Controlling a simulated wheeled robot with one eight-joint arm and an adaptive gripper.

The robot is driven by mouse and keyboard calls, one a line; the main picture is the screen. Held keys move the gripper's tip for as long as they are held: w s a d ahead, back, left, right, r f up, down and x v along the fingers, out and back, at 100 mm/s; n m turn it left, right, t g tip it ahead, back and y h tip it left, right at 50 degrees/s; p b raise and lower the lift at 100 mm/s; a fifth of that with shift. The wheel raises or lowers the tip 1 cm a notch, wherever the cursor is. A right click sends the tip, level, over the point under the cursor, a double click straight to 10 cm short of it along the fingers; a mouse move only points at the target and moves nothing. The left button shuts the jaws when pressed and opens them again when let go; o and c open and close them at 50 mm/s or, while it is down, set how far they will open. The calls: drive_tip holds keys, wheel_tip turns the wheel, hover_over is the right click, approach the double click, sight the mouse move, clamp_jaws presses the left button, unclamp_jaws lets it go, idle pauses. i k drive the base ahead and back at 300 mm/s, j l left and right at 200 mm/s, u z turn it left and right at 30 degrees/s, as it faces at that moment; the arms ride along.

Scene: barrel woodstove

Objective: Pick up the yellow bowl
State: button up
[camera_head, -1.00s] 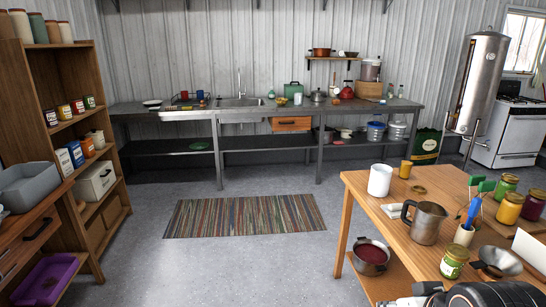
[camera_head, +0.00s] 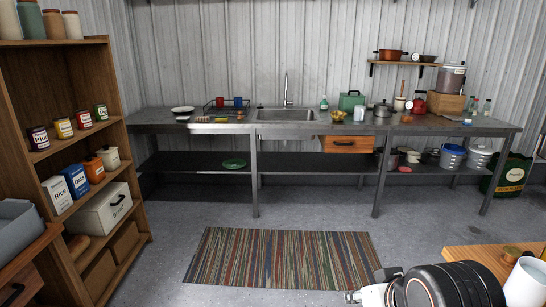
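A small yellow bowl (camera_head: 338,115) appears to stand on the metal counter (camera_head: 226,128) at the back, just right of the sink. It is small in the picture, and its inside cannot be made out. A black and white part of my arm (camera_head: 450,287) shows at the bottom right, far in front of the counter and well apart from the bowl. My gripper's fingers cannot be made out clearly there.
A striped rug (camera_head: 284,257) lies on open grey floor before the counter. A wooden shelf (camera_head: 118,150) with jars and boxes stands at left. A wooden table (camera_head: 465,258) with a white cup (camera_head: 526,282) is at lower right. A green case (camera_head: 352,101) and pot (camera_head: 382,109) stand near the bowl.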

sight(337, 116)
drive_tip(key=i, duration=2.05)
drive_tip(key=i+j+z, duration=0.15)
drive_tip(key=i+z, duration=0.35)
drive_tip(key=i+j+z, duration=0.45)
drive_tip(key=i, duration=0.2)
drive_tip(key=i+j+z, duration=1)
drive_tip(key=j, duration=0.2)
drive_tip(key=i+j+z, duration=0.1)
drive_tip(key=j+z, duration=0.4)
drive_tip(key=j, duration=0.3)
